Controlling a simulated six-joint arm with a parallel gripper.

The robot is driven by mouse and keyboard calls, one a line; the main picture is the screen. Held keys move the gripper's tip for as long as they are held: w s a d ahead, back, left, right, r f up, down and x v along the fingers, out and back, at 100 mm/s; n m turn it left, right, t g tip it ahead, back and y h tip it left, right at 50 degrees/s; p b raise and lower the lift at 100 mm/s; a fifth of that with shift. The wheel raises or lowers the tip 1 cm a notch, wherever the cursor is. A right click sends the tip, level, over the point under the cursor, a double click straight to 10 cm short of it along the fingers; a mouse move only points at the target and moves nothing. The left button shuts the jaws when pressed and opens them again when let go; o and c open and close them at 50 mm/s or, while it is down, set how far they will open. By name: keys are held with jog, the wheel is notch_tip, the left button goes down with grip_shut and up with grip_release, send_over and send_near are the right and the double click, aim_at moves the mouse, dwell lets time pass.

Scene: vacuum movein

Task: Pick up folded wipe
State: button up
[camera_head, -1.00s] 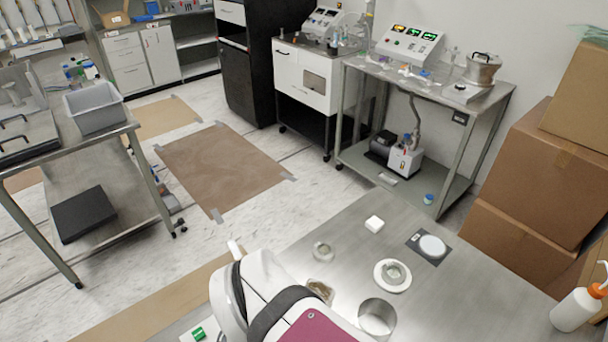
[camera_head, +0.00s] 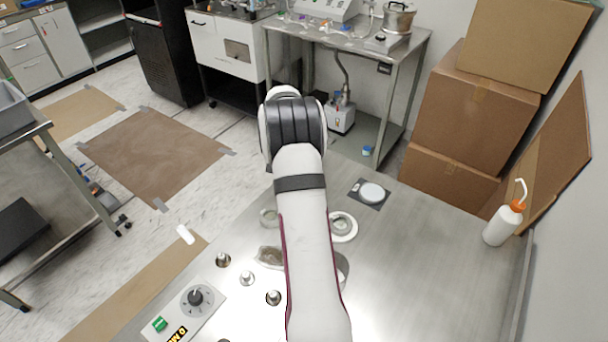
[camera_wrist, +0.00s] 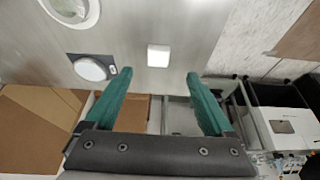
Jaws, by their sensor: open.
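The folded wipe (camera_wrist: 158,55) is a small white square pad lying flat on the steel table. It shows in the wrist view, just beyond my fingertips and about midway between them. My gripper (camera_wrist: 159,73) has its two green fingers apart, with nothing held between them. The wipe looks apart from both fingers; its height gap to them is hard to tell. In the head view my arm reaches out over the table and hides both the wipe and my gripper.
A dark plate with a white disc (camera_head: 371,192) and a white ring dish (camera_head: 343,236) lie near the arm. A wash bottle (camera_head: 502,224) stands at right by cardboard boxes (camera_head: 474,105). A knob panel (camera_head: 187,306) is at front left.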

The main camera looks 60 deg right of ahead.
jog(key=x, duration=0.9)
jog(key=shift+s+d+f, duration=0.1)
jog(key=shift+s+f, duration=0.05)
jog(key=shift+f, duration=0.25)
grip_shut()
